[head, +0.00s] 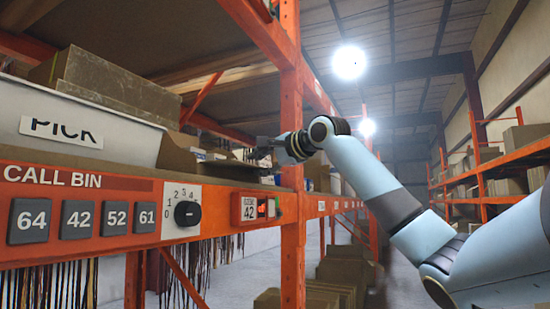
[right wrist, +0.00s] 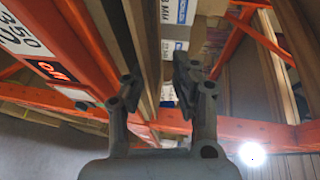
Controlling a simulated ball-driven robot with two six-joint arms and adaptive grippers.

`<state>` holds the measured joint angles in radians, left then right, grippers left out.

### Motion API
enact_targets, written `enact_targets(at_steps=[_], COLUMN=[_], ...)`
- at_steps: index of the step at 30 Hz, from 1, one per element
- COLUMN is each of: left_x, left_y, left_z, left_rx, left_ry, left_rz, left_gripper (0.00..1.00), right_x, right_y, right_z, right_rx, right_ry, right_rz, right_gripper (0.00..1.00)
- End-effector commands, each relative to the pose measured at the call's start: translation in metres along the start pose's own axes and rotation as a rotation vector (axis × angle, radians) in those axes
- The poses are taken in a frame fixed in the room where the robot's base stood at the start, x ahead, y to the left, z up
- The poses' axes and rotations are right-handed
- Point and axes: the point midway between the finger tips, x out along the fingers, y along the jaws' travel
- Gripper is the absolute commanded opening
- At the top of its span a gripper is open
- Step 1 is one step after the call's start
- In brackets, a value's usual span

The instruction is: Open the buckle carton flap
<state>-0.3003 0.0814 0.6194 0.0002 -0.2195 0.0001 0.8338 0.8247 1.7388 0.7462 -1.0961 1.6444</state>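A brown open-topped carton (head: 190,160) stands on the orange rack's shelf, right of the white bin, with small white and blue boxes (head: 216,155) at its opening. I cannot read a name on it, so I cannot tell for sure that it is the buckle carton. My right gripper (head: 256,152) reaches in from the right at the carton's right end. In the right wrist view its two fingers (right wrist: 157,80) are apart, with a brown cardboard strip (right wrist: 147,45) and labelled boxes (right wrist: 176,55) seen between and beyond them. Contact with the cardboard is unclear. My left gripper is out of view.
A white bin marked PICK (head: 60,133) stands left of the carton. The orange beam (head: 110,200) below carries number buttons, a dial (head: 187,213) and a display reading 42 (head: 249,208). An orange upright (head: 291,220) stands just right of the carton. The aisle is to the right.

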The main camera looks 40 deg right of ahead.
Motion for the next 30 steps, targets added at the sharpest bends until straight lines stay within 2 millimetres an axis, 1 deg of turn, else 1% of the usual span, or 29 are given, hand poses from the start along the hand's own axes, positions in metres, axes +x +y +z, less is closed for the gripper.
enact_targets(at_steps=[1, 6, 12, 18, 27, 30], left_x=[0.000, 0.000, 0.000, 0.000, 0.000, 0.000], left_y=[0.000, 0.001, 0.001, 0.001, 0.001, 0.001], left_z=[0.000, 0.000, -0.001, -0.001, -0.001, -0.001], left_rx=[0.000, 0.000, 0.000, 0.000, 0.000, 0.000], left_ry=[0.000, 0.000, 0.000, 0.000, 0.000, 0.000], left_rz=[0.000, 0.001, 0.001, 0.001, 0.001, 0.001], left_gripper=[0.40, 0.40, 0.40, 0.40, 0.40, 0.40], right_x=[-0.014, -0.048, -0.067, -0.075, -0.076, -0.076], right_y=[0.001, 0.001, 0.001, 0.001, 0.000, 0.000], right_z=[-0.002, 0.000, -0.003, 0.000, 0.001, 0.001], right_rx=[-0.011, -0.011, -0.005, -0.002, 0.000, -0.019], right_ry=[0.006, 0.003, 0.007, 0.000, -0.001, -0.001], right_rz=[0.003, 0.005, 0.002, 0.002, 0.002, 0.000], right_gripper=[0.27, 0.27, 0.27, 0.27, 0.27, 0.14])
